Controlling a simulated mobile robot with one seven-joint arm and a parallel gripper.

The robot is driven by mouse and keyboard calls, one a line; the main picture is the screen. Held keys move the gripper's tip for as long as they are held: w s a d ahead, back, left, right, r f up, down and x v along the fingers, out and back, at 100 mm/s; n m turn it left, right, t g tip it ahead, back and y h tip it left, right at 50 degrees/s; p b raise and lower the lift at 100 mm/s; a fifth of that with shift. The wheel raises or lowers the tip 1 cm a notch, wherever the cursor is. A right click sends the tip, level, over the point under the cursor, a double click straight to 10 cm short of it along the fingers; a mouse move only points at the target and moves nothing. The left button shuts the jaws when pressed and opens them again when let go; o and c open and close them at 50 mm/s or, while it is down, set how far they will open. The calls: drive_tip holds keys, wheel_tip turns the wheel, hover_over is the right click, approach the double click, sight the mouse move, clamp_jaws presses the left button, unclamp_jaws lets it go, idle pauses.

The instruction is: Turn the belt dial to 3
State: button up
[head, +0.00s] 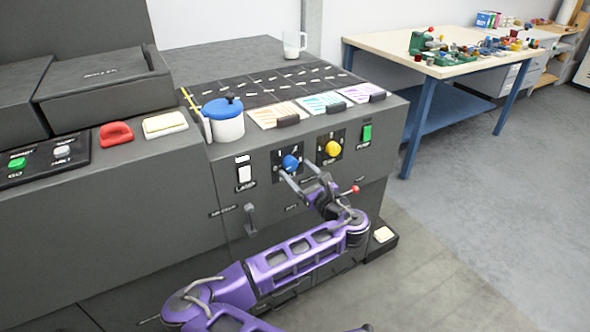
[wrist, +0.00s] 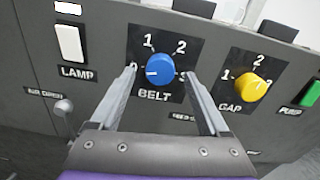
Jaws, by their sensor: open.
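The belt dial is a round blue knob (wrist: 160,71) on a black plate marked BELT, with 1 and 2 above it. The number at its left looks like 0, and the one at its right is mostly hidden by a finger. Its white mark points left, towards the left number. The blue dial also shows in the head view (head: 290,162) on the machine's front. My gripper (wrist: 160,72) is open, with one fingertip at each side of the dial. I see no clear contact. My gripper also shows in the head view (head: 299,172), in front of the panel.
A yellow GAP dial (wrist: 250,87) sits right of the belt dial, with a green PUMP switch (wrist: 311,93) beyond. A white LAMP switch (wrist: 69,43) is at the left, above a grey lever (wrist: 64,106). A blue-lidded pot (head: 223,119) stands on the ledge above.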

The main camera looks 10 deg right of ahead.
drive_tip(key=shift+x, duration=1)
clamp_jaws()
